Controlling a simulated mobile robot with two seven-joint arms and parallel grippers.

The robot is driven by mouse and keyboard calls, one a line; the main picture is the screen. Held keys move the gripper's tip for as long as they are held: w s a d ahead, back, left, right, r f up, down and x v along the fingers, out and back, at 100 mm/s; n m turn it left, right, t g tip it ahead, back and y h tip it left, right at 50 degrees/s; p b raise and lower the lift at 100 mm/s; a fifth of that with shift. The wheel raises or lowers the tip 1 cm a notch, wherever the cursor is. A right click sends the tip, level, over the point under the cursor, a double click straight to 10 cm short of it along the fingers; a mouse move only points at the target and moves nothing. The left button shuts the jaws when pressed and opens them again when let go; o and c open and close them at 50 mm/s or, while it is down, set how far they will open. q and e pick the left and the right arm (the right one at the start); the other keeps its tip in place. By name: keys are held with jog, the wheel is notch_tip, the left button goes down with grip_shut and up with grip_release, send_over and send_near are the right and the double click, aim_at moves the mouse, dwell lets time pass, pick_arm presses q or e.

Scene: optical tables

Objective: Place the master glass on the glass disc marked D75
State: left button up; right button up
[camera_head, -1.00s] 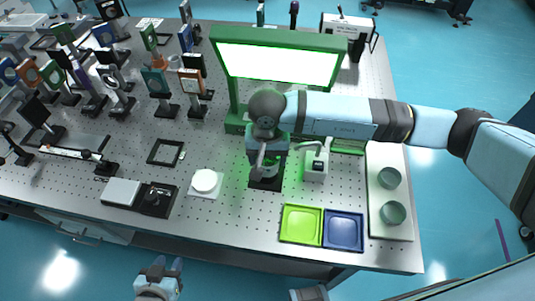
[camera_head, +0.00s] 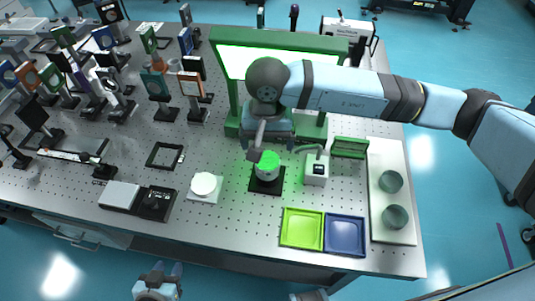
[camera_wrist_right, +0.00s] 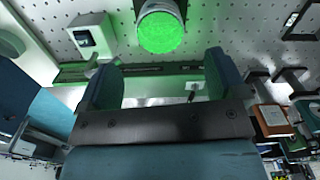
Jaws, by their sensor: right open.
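A round glass piece (camera_head: 267,165) with a bright green top stands on a black square pad (camera_head: 266,186). The same glass (camera_wrist_right: 160,30) shows near the top of the right wrist view. It looks like a short cylinder, pale below; I cannot tell whether it is two stacked pieces, and no D75 mark is readable. My right gripper (camera_head: 262,145) is just above and behind it, apart from it. In the wrist view its fingers (camera_wrist_right: 163,78) are spread and empty. My left gripper (camera_head: 167,272) is open and empty in front of the table.
A green-framed lamp (camera_head: 224,75) stands behind my right gripper. A white box device (camera_head: 316,170) is close on the right. Two glass discs (camera_head: 390,181) (camera_head: 395,216) lie on a pale tray (camera_head: 379,160). Green (camera_head: 301,228) and blue (camera_head: 344,233) trays and a white disc (camera_head: 204,184) are nearer the front.

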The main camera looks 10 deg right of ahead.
aim_at(268, 161)
jog(key=shift+r, duration=2.4)
jog(key=shift+s+f, duration=0.1)
jog(key=shift+s, duration=0.05)
